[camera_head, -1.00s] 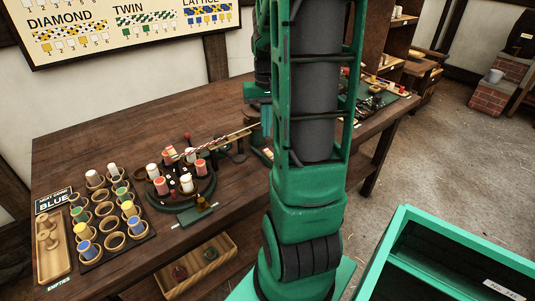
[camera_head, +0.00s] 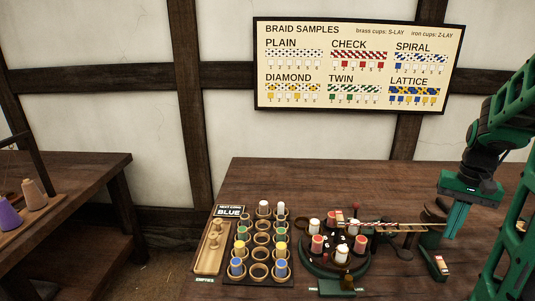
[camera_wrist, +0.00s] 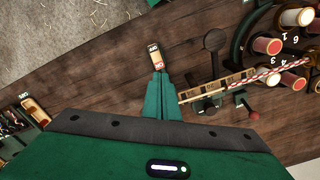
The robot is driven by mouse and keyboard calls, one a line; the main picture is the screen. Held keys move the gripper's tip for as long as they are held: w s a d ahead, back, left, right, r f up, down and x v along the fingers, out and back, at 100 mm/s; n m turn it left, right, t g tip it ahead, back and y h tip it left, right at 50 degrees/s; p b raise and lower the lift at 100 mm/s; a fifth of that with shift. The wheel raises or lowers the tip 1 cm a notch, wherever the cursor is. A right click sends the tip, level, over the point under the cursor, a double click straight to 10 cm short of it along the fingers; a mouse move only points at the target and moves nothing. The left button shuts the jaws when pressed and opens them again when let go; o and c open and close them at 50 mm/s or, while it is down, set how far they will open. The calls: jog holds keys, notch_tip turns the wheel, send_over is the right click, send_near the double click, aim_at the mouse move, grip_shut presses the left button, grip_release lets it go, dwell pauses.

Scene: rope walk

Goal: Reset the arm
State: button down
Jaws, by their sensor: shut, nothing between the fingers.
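My gripper (camera_head: 456,220) is at the right of the head view, pointing down over the right part of the dark wooden bench. Its green fingers are together and empty. In the wrist view the closed fingers (camera_wrist: 160,95) point at a small labelled switch (camera_wrist: 155,56), apparently just beyond the tips; whether they touch it cannot be told. The green arm (camera_head: 505,110) is bent above the gripper, partly cut off by the right edge.
A round braiding machine (camera_head: 336,255) with red and white spools stands left of my gripper; a striped braid (camera_head: 385,225) runs from it along a wooden strip. A cup rack (camera_head: 260,275) and a tray (camera_head: 210,255) lie further left. A braid chart (camera_head: 358,66) hangs behind.

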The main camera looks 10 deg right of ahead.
jog(key=s+a+r+n, duration=0.1)
jog(key=s+a+n, duration=0.1)
jog(key=s+a, duration=1.1)
jog(key=a, duration=0.3)
jog(key=shift+s+a+r, duration=0.2)
jog(key=shift+s+a, duration=0.05)
jog(key=shift+s, duration=0.05)
jog(key=w+d+f+m, duration=0.2)
jog(key=w+d, duration=1.3)
jog(key=d, duration=0.2)
jog(key=shift+s+f, duration=0.1)
jog(key=shift+f, duration=2.65)
